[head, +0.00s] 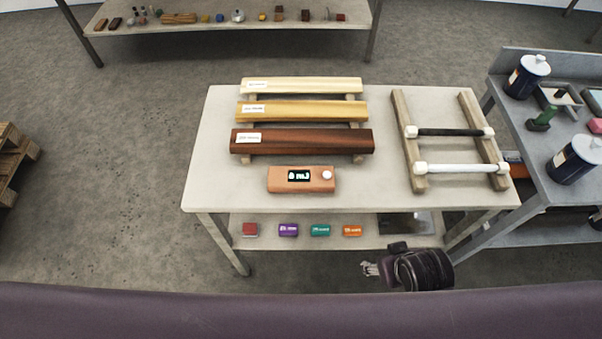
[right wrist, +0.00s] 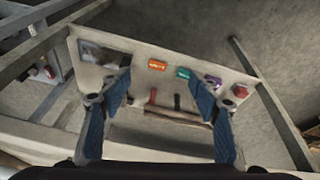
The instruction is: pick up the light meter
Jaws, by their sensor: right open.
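The light meter appears to be the copper-coloured box (head: 301,180) with a dark display and a white knob, lying on the near part of the pale tabletop (head: 210,190) in the head view. My right gripper (head: 369,268) is below and to the right of it, near the table's front edge and apart from the meter. In the right wrist view my right gripper's (right wrist: 164,82) blue fingers are spread with nothing between them. I cannot make out the meter in that view. My left gripper is not in view.
Behind the meter lie three labelled wooden strips (head: 302,140) on supports. A wooden rack (head: 408,150) with a black and a white roller is at right. The lower shelf holds red, purple (head: 288,230), teal and orange blocks. A grey bench (head: 540,145) with cans stands far right.

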